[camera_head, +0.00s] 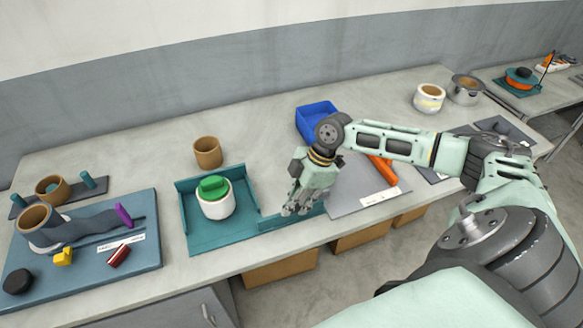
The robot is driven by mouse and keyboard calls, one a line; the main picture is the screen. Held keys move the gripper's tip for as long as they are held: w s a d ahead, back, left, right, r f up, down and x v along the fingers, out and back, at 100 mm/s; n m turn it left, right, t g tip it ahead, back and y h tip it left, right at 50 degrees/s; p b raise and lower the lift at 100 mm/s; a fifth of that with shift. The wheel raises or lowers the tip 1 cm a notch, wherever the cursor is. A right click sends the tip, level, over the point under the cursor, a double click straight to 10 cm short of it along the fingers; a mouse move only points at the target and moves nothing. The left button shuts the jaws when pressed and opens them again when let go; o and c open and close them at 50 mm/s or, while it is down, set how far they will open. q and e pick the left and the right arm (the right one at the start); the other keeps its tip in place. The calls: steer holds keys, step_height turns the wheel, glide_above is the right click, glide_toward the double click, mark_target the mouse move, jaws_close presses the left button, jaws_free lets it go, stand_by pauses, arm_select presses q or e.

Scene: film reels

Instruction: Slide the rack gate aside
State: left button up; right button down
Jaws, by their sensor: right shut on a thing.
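A teal rack (187,222) with low walls stands on the table left of centre. A white canister (216,207) with a green lid sits inside it. A flat teal bar, which looks like the rack gate (272,222), reaches out to the right of the rack along the table's front. My right gripper (291,211) comes down from above and is shut on this gate near its middle. The fingers hide part of the gate and the exact grip. My left gripper is not in view.
A blue bin (317,117) stands behind my right arm, and a tan cup (207,152) behind the rack. A blue-grey board (85,262) with several small items lies at left. A grey mat (345,203) with an orange item (382,169) lies at right.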

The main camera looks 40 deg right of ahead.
steer(key=shift+w+d+r, duration=0.1)
steer(key=shift+d, duration=0.15)
steer(key=c, duration=1.6)
jaws_free()
steer(key=shift+r, duration=0.1)
steer(key=v, duration=1.1)
steer(key=shift+d+r, duration=0.15)
steer(key=shift+r, duration=0.2)
